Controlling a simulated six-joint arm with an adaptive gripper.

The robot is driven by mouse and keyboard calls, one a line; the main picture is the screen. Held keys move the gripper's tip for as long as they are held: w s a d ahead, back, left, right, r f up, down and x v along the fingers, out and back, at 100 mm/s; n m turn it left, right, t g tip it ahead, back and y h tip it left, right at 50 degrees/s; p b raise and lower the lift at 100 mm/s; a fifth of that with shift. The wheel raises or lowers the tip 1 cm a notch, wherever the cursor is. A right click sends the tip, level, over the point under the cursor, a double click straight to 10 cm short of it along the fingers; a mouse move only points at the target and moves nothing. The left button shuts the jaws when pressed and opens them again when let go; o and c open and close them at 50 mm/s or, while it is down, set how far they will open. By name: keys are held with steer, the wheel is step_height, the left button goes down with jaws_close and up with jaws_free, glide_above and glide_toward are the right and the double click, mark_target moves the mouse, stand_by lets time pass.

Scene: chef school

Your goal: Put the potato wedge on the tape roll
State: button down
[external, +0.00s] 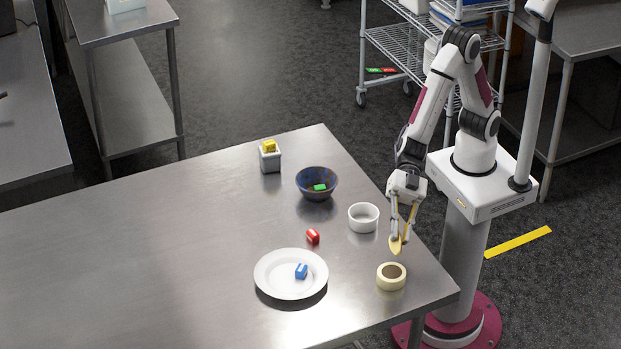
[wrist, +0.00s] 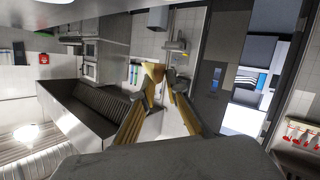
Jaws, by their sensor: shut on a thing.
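The potato wedge (external: 395,244) is a yellow piece held between the fingertips of my gripper (external: 399,236) in the external view. My gripper is shut on it and holds it above the table, just behind the tape roll and close to it. The tape roll (external: 391,284) is a cream ring with a brown centre, lying flat near the table's right corner. In the wrist view the wedge (wrist: 154,72) shows as a tan piece at the tips of my gripper (wrist: 161,78). The tape roll does not show in the wrist view.
A white ramekin (external: 363,223) stands behind the tape roll. A blue bowl (external: 316,191) holds a green block. The table's left side is clear.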

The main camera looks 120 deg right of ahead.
steer(key=shift+f, duration=0.15)
glide_above(398, 270)
steer(key=shift+f, duration=3)
steer(key=shift+f, duration=0.1)
steer(key=shift+f, duration=1.8)
steer(key=c, duration=2)
jaws_free()
steer(key=shift+v, duration=6.1)
